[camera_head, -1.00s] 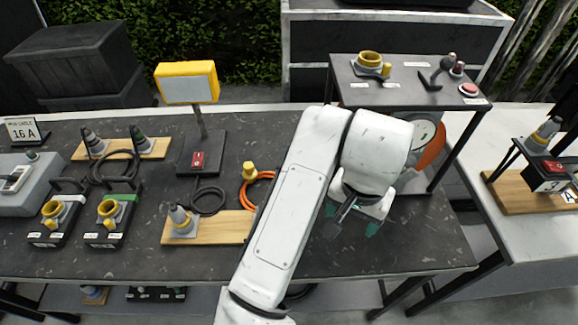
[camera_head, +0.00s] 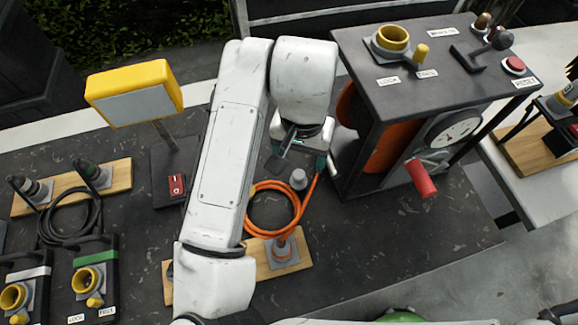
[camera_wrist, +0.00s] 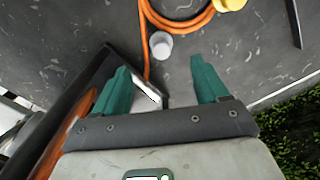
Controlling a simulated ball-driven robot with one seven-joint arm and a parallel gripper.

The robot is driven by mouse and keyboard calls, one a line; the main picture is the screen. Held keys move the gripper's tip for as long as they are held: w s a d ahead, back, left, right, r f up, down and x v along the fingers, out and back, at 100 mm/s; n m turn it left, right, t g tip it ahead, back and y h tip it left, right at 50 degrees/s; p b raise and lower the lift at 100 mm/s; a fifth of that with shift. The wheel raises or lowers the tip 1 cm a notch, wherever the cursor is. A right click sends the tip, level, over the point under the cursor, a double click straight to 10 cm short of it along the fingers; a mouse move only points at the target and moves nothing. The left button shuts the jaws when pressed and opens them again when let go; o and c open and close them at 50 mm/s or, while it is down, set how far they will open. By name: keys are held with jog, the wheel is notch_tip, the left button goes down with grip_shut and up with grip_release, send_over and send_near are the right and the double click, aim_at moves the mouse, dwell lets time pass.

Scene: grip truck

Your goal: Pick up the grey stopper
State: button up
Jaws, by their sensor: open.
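The grey stopper (camera_head: 299,179), a small light grey cylinder, stands on the dark table just beyond my gripper's fingers in the head view. In the wrist view the stopper (camera_wrist: 161,45) lies ahead of the fingertips, roughly midway across the gap. My gripper (camera_head: 298,158) is open and empty, with a clear gap between its teal fingertips in the wrist view (camera_wrist: 161,70). The fingers look apart from the stopper; their exact height above it is hard to tell.
An orange cable coil (camera_head: 270,230) lies beside the stopper, near a wooden board (camera_head: 264,270). A raised black stand (camera_head: 425,83) rises at the right, with an orange reel (camera_head: 385,150) and red handle (camera_head: 421,178) below. The table front right is clear.

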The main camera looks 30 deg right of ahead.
aim_at(299, 173)
notch_tip(299, 173, down, 5)
jog(key=shift+w, duration=0.1)
jog(key=shift+w+d+f+p, duration=0.15)
jog(key=shift+f+p, duration=0.25)
jog(key=shift+f, duration=0.95)
jog(key=shift+w+d+f+p, duration=0.1)
jog(key=shift+d+f+p, duration=0.2)
jog(key=shift+f, duration=1)
jog(key=shift+a, duration=0.1)
jog(key=c, duration=1.1)
jog(key=shift+r, duration=0.1)
jog(key=shift+c, duration=0.2)
